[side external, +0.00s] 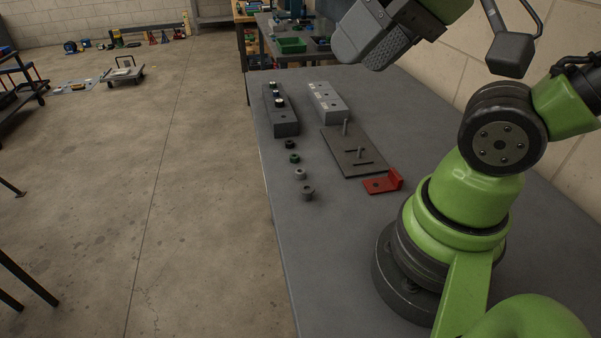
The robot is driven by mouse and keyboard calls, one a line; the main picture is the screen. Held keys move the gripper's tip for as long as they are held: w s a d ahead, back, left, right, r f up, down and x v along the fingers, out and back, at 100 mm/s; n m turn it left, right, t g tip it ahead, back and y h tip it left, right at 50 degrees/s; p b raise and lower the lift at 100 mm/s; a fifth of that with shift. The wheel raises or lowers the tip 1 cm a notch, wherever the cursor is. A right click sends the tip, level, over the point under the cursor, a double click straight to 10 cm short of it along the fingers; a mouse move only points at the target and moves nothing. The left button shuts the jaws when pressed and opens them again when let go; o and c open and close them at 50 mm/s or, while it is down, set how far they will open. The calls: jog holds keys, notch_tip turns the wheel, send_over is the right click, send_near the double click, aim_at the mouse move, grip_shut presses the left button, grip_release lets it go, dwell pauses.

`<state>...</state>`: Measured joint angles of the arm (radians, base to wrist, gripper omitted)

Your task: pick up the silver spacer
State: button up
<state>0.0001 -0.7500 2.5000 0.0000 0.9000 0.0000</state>
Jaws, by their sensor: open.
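A small silver ring (300,174), which looks like the silver spacer, lies on the grey table in a short row of small round parts. A grey flanged part (307,192) is just nearer than it, and a green ring (295,158) and a black ring (289,144) are just farther. My gripper (366,58) is at the top of the view, open, raised well above the table and up and to the right of the row. It is apart from the silver ring. The gap between its fingers is hard to see from this side.
A dark block (285,129) with round parts in it and a light grey block (327,102) stand behind the row. A dark plate (368,163) with upright pins and a red bracket (384,184) lie to the right. The table's front left is clear.

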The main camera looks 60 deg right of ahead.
jog(key=shift+o, duration=0.9)
